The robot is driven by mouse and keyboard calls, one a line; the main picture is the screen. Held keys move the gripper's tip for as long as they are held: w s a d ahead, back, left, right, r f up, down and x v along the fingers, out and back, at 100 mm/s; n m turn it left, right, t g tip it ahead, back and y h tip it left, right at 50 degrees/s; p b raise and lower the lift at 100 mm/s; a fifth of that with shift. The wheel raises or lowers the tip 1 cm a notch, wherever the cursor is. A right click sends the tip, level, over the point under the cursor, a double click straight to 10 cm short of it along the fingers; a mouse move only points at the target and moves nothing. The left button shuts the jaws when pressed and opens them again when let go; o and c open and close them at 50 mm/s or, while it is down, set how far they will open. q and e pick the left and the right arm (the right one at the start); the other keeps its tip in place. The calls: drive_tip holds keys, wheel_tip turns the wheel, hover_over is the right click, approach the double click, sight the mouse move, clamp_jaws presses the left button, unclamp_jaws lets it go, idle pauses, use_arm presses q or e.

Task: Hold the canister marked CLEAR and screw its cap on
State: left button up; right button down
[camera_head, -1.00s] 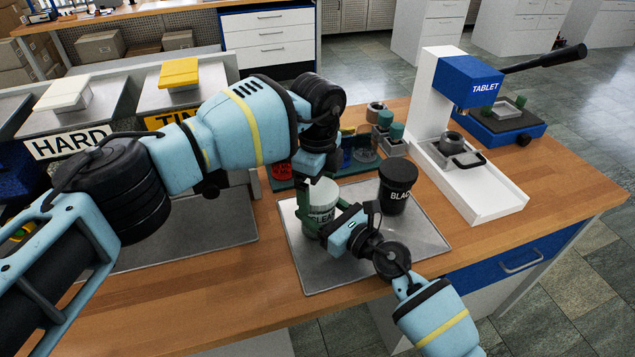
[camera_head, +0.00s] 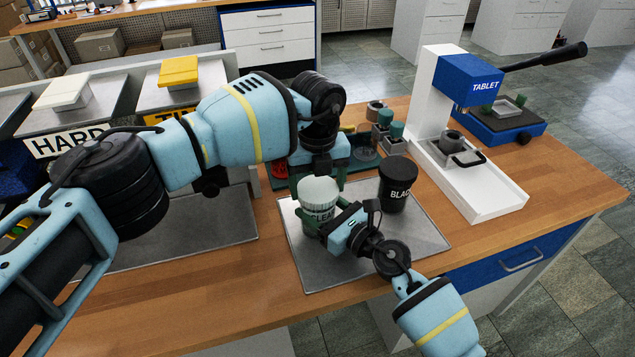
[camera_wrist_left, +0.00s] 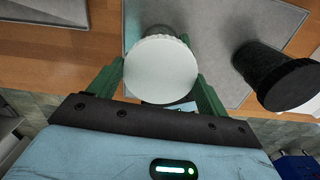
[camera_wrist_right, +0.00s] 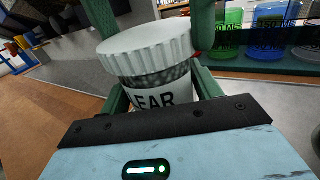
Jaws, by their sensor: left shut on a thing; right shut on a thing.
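The canister marked CLEAR (camera_head: 320,217) stands upright on the grey mat. My right gripper (camera_head: 322,229) is shut around its body from the front right. The white ribbed cap (camera_head: 318,190) sits upright over the canister's mouth. In the right wrist view a dark ribbed band shows between the cap (camera_wrist_right: 148,48) and the label (camera_wrist_right: 160,100). My left gripper (camera_head: 317,182) comes down from above and is shut on the cap, with a green finger at each side of it. In the left wrist view the cap's round top (camera_wrist_left: 160,69) fills the space between the fingers.
A dark canister marked BLAC (camera_head: 397,183) stands close to the right on the same mat (camera_head: 425,240). Behind is a green tray with coloured cups (camera_head: 363,155). The TABLET press (camera_head: 468,80) stands at the right. The mat's front is clear.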

use_arm(q)
drive_tip(key=m, duration=1.2)
drive_tip(key=shift+m, duration=0.3)
drive_tip(key=m, duration=1.3)
drive_tip(key=shift+m, duration=0.3)
drive_tip(key=o, duration=1.1)
drive_tip(key=shift+r, duration=2.2)
drive_tip(key=shift+c, duration=0.6)
